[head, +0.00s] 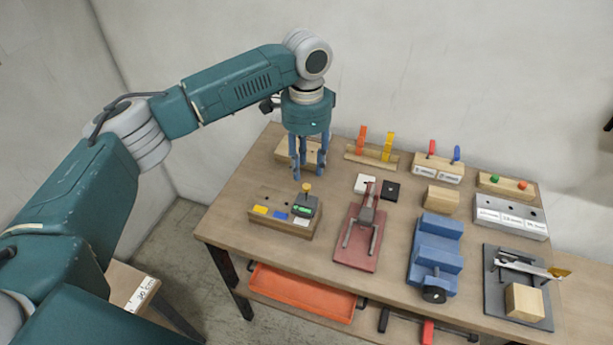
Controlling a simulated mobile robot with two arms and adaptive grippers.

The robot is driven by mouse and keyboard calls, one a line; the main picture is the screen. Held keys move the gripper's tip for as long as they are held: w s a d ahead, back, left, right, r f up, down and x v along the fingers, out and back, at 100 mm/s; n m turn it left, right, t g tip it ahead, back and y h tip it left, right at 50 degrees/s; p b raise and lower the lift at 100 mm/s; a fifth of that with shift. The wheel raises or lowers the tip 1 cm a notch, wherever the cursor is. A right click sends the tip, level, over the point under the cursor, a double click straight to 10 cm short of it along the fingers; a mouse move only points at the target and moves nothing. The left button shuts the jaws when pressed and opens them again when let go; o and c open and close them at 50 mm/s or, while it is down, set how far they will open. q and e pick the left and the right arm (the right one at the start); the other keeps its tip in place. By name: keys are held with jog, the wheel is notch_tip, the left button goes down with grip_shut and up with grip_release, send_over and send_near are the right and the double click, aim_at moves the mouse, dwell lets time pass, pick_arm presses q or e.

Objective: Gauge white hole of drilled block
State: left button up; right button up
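The wooden drilled block (259,222) lies at the table's front left, with yellow, blue and white labels in a row. The white label (301,222) is at its right end. Small dark holes show behind the yellow and blue labels. A dark grey gauge (305,206) with a green lit display and a yellow knob (306,188) stands over the block's right end, where it hides any hole behind the white label. How deep it sits I cannot tell. My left gripper (308,176) points down, fingers apart and empty, just above and behind the knob. My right gripper is out of view.
A wooden block (284,151) stands partly behind my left gripper. To the right are a red fixture (354,246), a blue vise (436,256), white and black tiles, and stands with coloured handles. An orange tray (302,293) is below the tabletop. The table's front-left corner is clear.

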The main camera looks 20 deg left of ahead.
pick_arm(q)
notch_tip(320, 180, up, 6)
jog(key=shift+f, duration=0.15)
dwell(0.5)
